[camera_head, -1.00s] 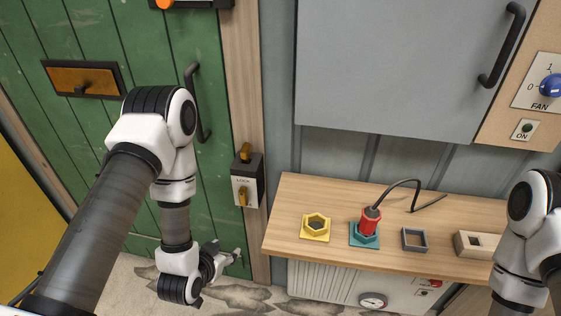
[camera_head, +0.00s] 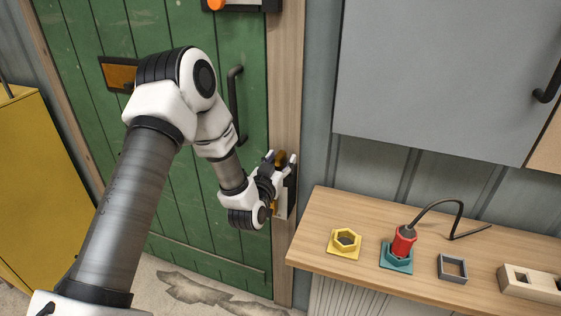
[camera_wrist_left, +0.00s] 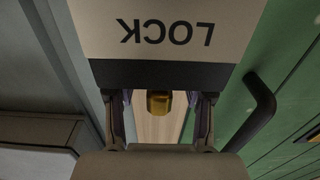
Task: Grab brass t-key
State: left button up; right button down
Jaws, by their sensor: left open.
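The brass t-key (camera_head: 281,158) stands at the top of the lock box (camera_head: 282,203), beside the green door. In the left wrist view the brass key (camera_wrist_left: 159,102) shows just past the dark edge of the LOCK panel (camera_wrist_left: 165,30), which appears upside down. My left gripper (camera_head: 280,163) is at the top of the box, largely overlapping it. In the wrist view its open fingers (camera_wrist_left: 160,120) stand on either side of the key, with gaps on both sides. The key's lower part is hidden. My right gripper is out of view.
A dark door handle (camera_head: 235,103) is close to my left arm, and it also shows in the wrist view (camera_wrist_left: 252,113). A wooden shelf (camera_head: 325,215) at right holds a yellow socket (camera_head: 345,243), a red plug (camera_head: 403,241) and a grey square frame (camera_head: 452,268).

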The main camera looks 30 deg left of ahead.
pick_arm(q)
grip_shut()
